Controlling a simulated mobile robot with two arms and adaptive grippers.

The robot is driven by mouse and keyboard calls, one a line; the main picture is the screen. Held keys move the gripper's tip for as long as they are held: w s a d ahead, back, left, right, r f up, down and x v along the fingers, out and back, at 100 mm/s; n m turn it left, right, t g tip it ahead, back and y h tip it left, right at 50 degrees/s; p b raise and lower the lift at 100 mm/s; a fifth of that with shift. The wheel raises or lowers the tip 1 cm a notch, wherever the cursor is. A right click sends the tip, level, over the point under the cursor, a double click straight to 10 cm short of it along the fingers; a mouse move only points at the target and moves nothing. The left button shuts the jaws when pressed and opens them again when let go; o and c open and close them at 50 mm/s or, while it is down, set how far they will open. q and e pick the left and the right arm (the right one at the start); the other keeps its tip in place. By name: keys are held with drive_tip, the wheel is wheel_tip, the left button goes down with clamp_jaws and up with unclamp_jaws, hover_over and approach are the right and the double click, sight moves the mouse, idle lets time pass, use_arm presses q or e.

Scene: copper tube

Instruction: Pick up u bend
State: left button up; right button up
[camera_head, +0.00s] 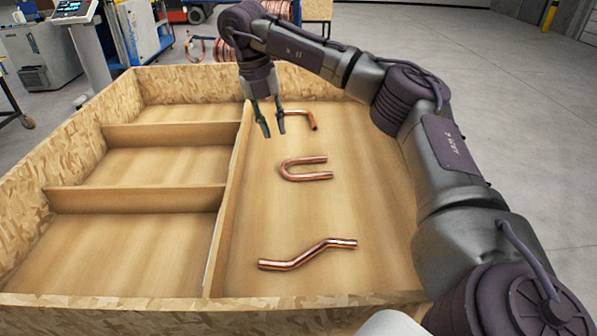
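The copper u bend (290,171) lies flat on the floor of the crate's large right compartment, with its curve to the left and both ends to the right. My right gripper (273,134) points down above the crate, farther back than the u bend and slightly to its left, near the divider. Its two fingers are apart with nothing between them. An elbow-shaped copper tube (303,115) lies behind the gripper, partly hidden by a finger. An offset-bent copper tube (306,255) lies in the front of the same compartment. My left gripper does not show.
The wooden crate (150,301) has three empty compartments on the left, separated by low dividers (137,199) and a long divider (229,200). My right arm passes over the crate's right side. Copper coils and machines stand on the floor behind.

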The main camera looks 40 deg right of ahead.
hover_over(286, 164)
drive_tip(key=w+a, duration=0.1)
wheel_tip(286, 164, down, 4)
drive_tip(key=shift+f, duration=0.1)
drive_tip(key=shift+f+p, duration=0.25)
drive_tip(key=shift+p, duration=0.1)
drive_tip(key=f, duration=0.1)
drive_tip(key=f+p, duration=0.1)
drive_tip(key=f, duration=0.1)
drive_tip(key=s+f+p, duration=0.1)
drive_tip(key=shift+d+f, duration=0.3)
drive_tip(key=shift+d, duration=0.1)
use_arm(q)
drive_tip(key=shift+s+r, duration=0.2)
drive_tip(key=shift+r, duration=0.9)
use_arm(e)
clamp_jaws()
